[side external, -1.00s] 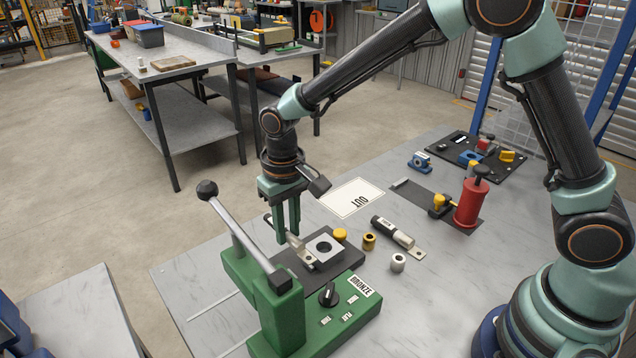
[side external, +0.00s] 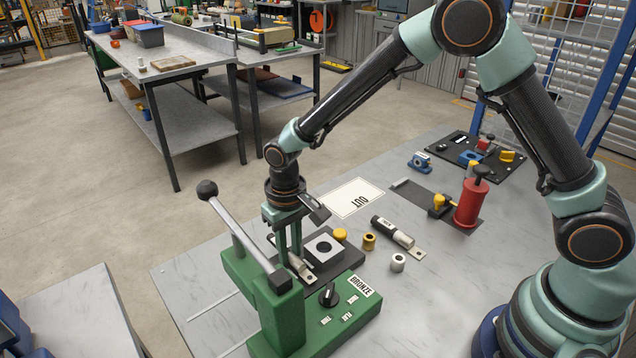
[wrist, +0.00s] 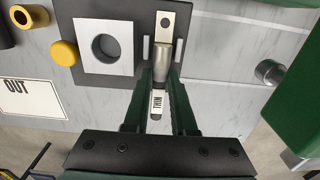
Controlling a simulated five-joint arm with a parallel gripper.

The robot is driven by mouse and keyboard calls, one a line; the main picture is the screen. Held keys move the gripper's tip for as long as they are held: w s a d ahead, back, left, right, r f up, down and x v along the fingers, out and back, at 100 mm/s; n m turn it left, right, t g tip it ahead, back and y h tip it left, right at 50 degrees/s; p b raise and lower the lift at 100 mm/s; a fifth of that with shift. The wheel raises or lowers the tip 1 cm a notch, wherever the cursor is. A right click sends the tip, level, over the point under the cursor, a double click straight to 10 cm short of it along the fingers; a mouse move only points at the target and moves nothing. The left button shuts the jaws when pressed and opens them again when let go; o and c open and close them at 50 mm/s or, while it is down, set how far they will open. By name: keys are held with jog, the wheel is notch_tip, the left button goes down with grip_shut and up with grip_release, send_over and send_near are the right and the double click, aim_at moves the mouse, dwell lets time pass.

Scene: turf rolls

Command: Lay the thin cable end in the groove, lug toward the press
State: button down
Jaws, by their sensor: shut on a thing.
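The thin cable end (wrist: 157,104) has a white label reading THIN, a silver barrel and a flat lug (wrist: 165,20) with a hole. My gripper (wrist: 162,82) is shut on it, with one finger on each side. In the wrist view its barrel lies between two short light rails (wrist: 146,49), and the lug points away from my gripper over the dark plate. In the side view my gripper (side external: 290,256) points down beside the green press (side external: 285,312), with the cable end (side external: 300,268) tilted in view. Whether it touches the groove floor cannot be told.
A light square block with a round hole (side external: 323,248) sits on the dark plate (side external: 348,262). The press lever (side external: 243,235) stands close in front of my gripper. A thicker black cable end (side external: 393,232), brass and silver bushings and an OUT card (side external: 352,198) lie behind.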

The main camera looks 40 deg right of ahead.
jog(key=shift+f, duration=0.4)
dwell(0.4)
jog(key=c, duration=0.7)
grip_release()
jog(key=shift+o, duration=0.2)
notch_tip(320, 180, up, 11)
jog(key=s+d+r+t, duration=0.2)
jog(key=s+d+r, duration=0.3)
jog(key=d, duration=0.3)
jog(key=s+d+r+t, duration=0.3)
jog(key=s+d+r, duration=0.3)
jog(key=s+d, duration=0.1)
jog(key=shift+s+d+r+t, duration=0.25)
jog(key=shift+s+d+t, duration=0.1)
jog(key=shift+d, duration=0.4)
